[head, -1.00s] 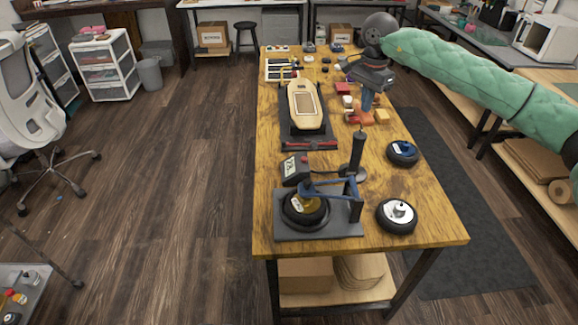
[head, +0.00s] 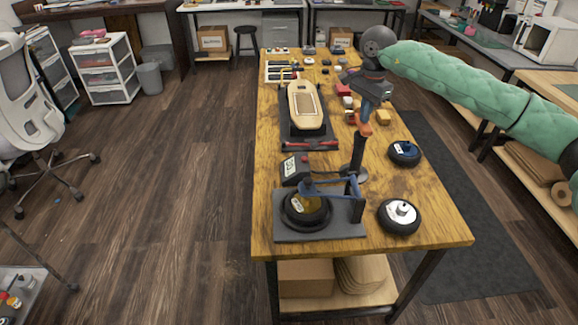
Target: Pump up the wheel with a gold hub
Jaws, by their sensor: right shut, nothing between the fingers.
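The wheel with a gold hub (head: 318,209) lies flat in a grey stand (head: 345,230) at the near end of the wooden table, with a blue clamp arm (head: 325,189) across it. A black upright pump handle (head: 357,158) stands behind the stand's right side. My right gripper (head: 363,126), with orange fingertips, points down at the top of the handle. It is shut with nothing between its fingers; whether it touches the handle I cannot tell. My left gripper is not in view.
A small display box (head: 292,169) sits behind the stand. A white-hubbed wheel (head: 400,216) and a blue-hubbed wheel (head: 404,153) lie to the right. A skateboard deck (head: 305,105) on a holder and small parts fill the middle and far table. The near right corner is clear.

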